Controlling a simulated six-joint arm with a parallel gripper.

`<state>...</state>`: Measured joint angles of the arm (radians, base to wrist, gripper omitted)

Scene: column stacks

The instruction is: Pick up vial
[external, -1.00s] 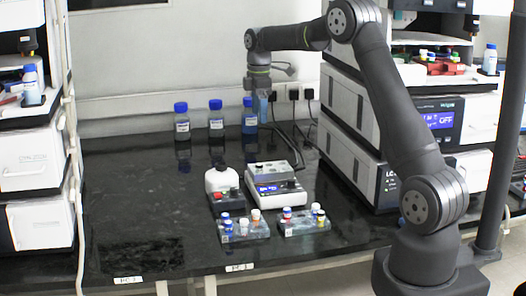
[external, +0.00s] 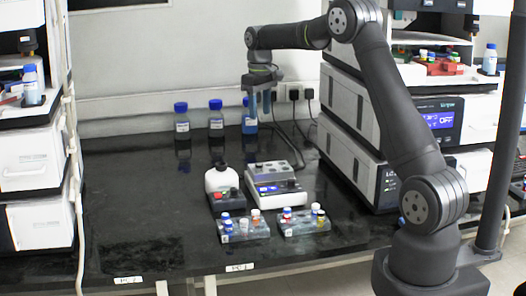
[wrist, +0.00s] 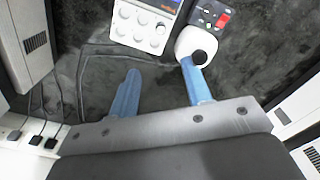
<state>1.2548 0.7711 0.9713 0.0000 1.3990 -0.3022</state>
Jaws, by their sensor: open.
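Several small vials stand upright in two clear racks at the bench front. The left rack (external: 250,235) holds blue-capped vials (external: 226,217), a red-and-white one (external: 243,225) and a pale-capped one (external: 256,214). The right rack (external: 297,232) holds a blue-and-red-capped vial (external: 287,213) and yellowish ones (external: 317,208). My gripper (external: 259,116) is at the back, high above the bench, far from the racks, pointing down. Its blue fingers are apart and empty in the wrist view (wrist: 159,66), where no vial shows.
Blue-capped bottles (external: 216,120) line the back wall near my gripper. Stacked grey instruments (external: 349,155) flank the right. The bench's left half is clear.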

